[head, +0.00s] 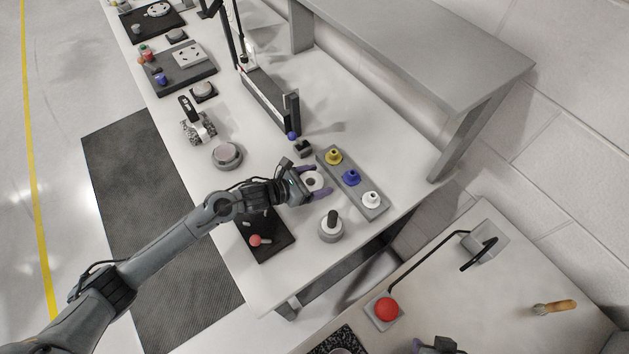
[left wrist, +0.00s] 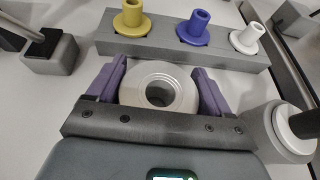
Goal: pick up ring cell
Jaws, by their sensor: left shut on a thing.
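A pale grey ring cell (head: 312,182) with a round central hole sits between the purple fingers of my left gripper (head: 318,180). In the left wrist view the ring cell (left wrist: 160,88) lies flat, hole facing up, with one finger of my left gripper (left wrist: 160,82) on each side. The gripper is shut on it. Whether the ring is clear of the table cannot be told. Part of what looks like my right gripper (head: 440,345) shows at the bottom edge of the head view; its jaws are not clear.
Beyond the ring stands a grey block (head: 375,209) with yellow (head: 333,156), blue (head: 351,177) and white (head: 372,199) flanged pieces. A round grey base with a black knob (head: 331,228) is close by. A black tray (head: 277,245) lies under my left arm. A red button (head: 387,309) is on the other table.

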